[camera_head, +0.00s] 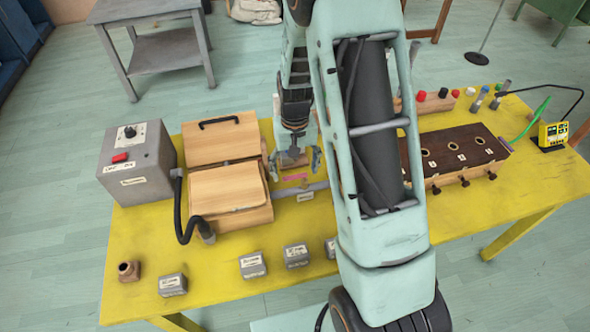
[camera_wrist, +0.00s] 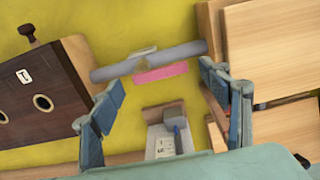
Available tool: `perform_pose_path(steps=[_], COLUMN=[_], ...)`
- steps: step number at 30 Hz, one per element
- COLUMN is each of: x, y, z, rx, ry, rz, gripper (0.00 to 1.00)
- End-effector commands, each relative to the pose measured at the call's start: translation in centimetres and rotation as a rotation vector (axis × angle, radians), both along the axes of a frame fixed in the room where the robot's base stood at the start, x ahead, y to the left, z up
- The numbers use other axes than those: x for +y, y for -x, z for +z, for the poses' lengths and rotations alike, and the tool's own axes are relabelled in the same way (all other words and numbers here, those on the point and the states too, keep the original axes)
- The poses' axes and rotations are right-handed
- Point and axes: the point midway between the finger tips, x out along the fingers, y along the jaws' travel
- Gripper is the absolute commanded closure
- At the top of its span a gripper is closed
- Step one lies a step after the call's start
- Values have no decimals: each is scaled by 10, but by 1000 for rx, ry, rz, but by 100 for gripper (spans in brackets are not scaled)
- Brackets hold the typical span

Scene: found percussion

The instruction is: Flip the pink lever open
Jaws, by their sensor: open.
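The pink lever (camera_head: 295,177) is a short flat strip on the yellow table, between the wooden box and the dark brown board. In the wrist view the pink lever (camera_wrist: 160,72) lies alongside a grey bar (camera_wrist: 190,50). My gripper (camera_head: 294,164) is above the table close to the lever. In the wrist view my gripper (camera_wrist: 162,92) has its fingers wide apart, with nothing between them. The lever shows ahead of the gap between the fingertips. I cannot tell the exact height of the fingers over it.
The wooden box (camera_head: 222,138) stands left of the lever, the brown board (camera_head: 465,150) right. A grey control box (camera_head: 136,165) with a black hose is farther left. Small grey blocks (camera_head: 252,265) line the front edge. A small wooden block with a grey fitting (camera_wrist: 172,124) sits near my fingers.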

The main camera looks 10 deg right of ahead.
Motion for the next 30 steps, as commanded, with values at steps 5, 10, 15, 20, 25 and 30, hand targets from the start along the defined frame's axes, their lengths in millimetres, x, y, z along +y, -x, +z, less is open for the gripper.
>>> perform_pose_path(steps=[5,10,15,20,25,30], x=[0,0,0,0,0,0], y=[-2,-2,-1,-1,0,0], z=[30,67,96,111,114,114], rx=[-7,-8,-5,-3,-1,-1], ry=[0,0,0,0,0,0], rz=[0,-1,-1,-1,-1,-1], gripper=[30,30,30,30,30,30])
